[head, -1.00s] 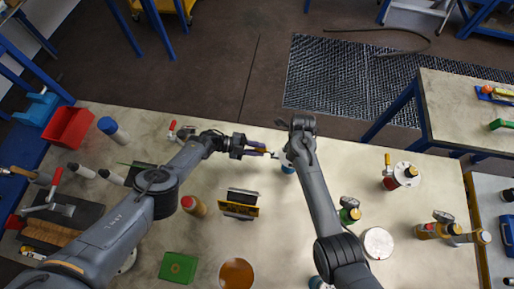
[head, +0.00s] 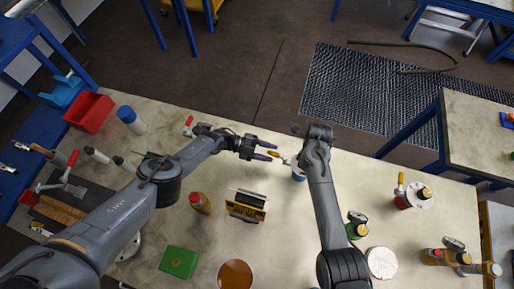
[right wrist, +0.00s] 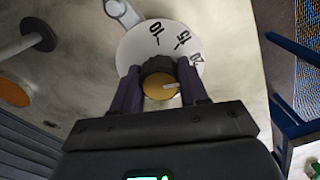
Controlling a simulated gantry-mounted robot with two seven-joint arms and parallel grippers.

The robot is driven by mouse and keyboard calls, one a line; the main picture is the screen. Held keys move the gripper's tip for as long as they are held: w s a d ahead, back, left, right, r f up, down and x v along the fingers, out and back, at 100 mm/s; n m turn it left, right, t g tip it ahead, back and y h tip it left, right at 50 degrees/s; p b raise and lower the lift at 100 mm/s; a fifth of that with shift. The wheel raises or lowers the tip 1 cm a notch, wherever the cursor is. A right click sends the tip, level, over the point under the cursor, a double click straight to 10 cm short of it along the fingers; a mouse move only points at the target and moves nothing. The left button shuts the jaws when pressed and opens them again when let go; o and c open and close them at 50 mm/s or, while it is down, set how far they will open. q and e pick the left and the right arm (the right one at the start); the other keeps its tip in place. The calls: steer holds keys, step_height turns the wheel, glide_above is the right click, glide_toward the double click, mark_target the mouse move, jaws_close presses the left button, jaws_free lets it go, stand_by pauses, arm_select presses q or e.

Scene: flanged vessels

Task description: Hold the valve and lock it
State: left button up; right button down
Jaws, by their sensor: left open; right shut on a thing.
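In the right wrist view my right gripper (right wrist: 160,90) is shut on a dark knob with a round gold cap (right wrist: 155,87). Behind the knob is a white dial (right wrist: 143,45) with black numbers.
Another white-topped vessel (head: 420,197) stands at the right. A green-based one (head: 356,227) and a white disc (head: 381,263) are nearer.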

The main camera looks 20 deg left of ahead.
arm_select(q)
steer(key=shift+v, duration=3.25)
